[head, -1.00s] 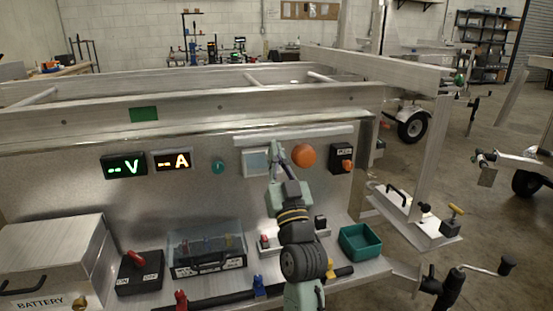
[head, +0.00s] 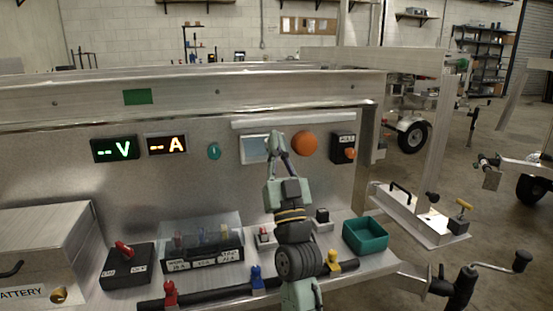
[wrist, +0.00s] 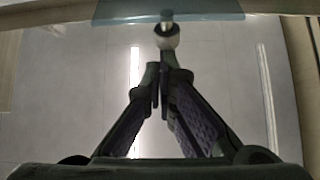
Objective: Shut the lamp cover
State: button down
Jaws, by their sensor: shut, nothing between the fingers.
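A pale, bluish square pane (head: 254,148) in a light frame is on the upright metal panel, just left of a round orange dome (head: 304,144). I cannot tell for sure whether this pane is the lamp cover, or how far it stands open. My gripper (head: 275,137) is in front of the pane's right edge, left of the dome, and hides part of it. In the wrist view my gripper (wrist: 160,75) is shut and empty. Its fingertips point toward a small bright knob (wrist: 167,38) below a translucent bluish strip (wrist: 120,10). Contact cannot be made out.
A long pale bar (head: 293,120) runs above the pane. A black switch box (head: 343,147) is right of the dome. Below, the shelf holds a clear-lidded box (head: 200,243), a teal tray (head: 365,236) and red, blue and yellow clamps.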

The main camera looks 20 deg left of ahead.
notch_tip(320, 180, down, 7)
jog(key=w+b, duration=0.1)
jog(key=b, duration=0.7)
jog(key=shift+w+a, duration=0.15)
jog(key=shift+a, duration=0.3)
jog(key=shift+f, duration=0.1)
